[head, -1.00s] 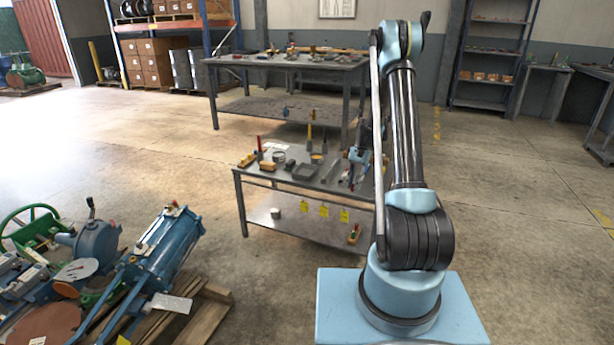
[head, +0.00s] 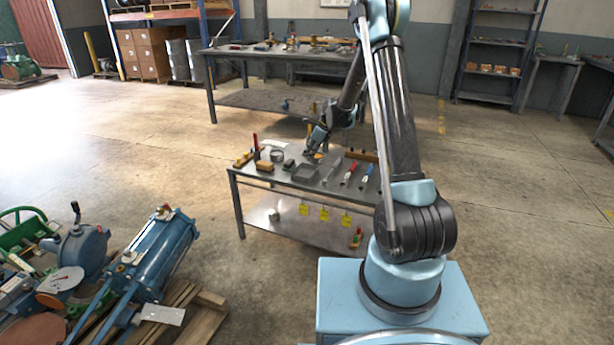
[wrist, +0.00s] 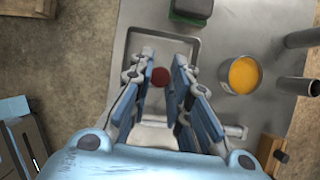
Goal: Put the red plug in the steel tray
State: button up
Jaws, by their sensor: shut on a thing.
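The red plug (wrist: 160,76) shows in the wrist view as a small dark red round thing between my fingertips. My gripper (wrist: 162,75) is shut on it. The steel tray (wrist: 165,32) is a shallow rectangular tray below the fingers, and the plug appears within its outline. I cannot tell whether the plug touches the tray floor. The plug cannot be made out there.
A cup with orange contents (wrist: 243,74) stands right of the tray in the wrist view, with metal tubes beyond it. A wooden block (wrist: 270,151) is at lower right. Several hand tools (head: 350,173) lie on the table.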

jog(key=shift+m+t, duration=0.3)
jog(key=shift+m, duration=0.5)
jog(key=shift+s+d+f+x, duration=0.15)
jog(key=shift+d+x, duration=0.15)
jog(key=shift+x, duration=1.25)
jog(key=shift+d+f+x, duration=0.15)
jog(key=shift+d+x, duration=0.15)
jog(key=shift+x, duration=1.2)
jog(key=shift+s+d+f+x, duration=0.15)
jog(key=shift+d+x, duration=0.15)
jog(key=shift+x, duration=1.25)
jog(key=o, duration=0.7)
